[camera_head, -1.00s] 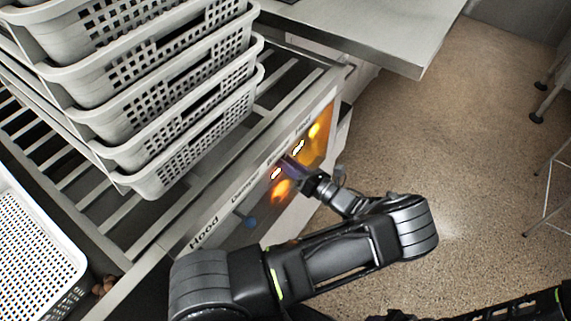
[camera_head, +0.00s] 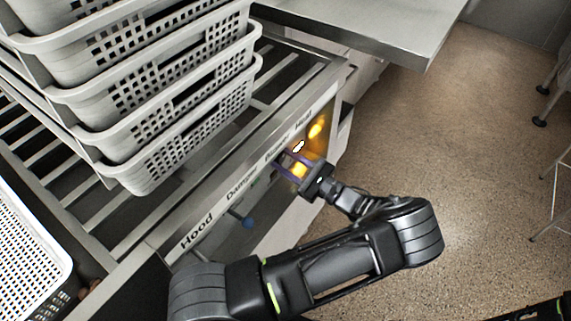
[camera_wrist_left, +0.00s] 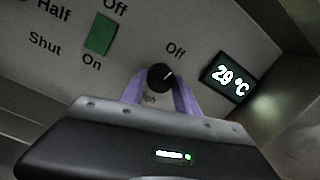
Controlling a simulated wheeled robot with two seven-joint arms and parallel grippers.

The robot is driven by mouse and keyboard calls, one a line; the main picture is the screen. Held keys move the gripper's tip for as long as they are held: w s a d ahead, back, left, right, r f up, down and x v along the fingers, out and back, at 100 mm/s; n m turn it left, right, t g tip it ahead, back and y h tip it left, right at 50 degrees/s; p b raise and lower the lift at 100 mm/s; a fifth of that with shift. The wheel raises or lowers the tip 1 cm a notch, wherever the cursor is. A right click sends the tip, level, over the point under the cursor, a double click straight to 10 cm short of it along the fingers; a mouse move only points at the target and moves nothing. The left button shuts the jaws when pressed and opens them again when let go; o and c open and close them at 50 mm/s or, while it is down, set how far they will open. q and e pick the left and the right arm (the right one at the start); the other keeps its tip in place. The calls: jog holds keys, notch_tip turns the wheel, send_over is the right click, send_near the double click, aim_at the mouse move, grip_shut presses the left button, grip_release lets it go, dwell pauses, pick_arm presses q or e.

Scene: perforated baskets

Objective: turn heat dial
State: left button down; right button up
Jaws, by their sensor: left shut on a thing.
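The heat dial (camera_wrist_left: 160,77) is a small round black knob with a white mark pointing to the upper right. An "Off" label is above it; another label below it is partly hidden. My left gripper (camera_wrist_left: 159,92) has its purple fingers on both sides of the dial and is shut on it. In the head view, my left gripper (camera_head: 292,162) reaches the control panel (camera_head: 215,225) near its far end and hides the dial. My right gripper is not in view.
A green switch (camera_wrist_left: 99,36) marked Off and On is left of the dial. A blue knob (camera_head: 248,223) is nearer on the panel. Stacked perforated baskets (camera_head: 150,100) stand on the slatted rack; a steel table (camera_head: 370,25) is behind.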

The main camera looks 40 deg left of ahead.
pick_arm(q)
jog(key=shift+w+n+b, duration=0.1)
jog(key=shift+n+b, duration=0.45)
jog(key=shift+n, duration=1.15)
jog(key=c, duration=0.9)
grip_release()
jog(key=d, duration=0.7)
jog(key=shift+d+f, duration=0.4)
jog(key=shift+f, duration=0.05)
jog(key=shift+w, duration=0.1)
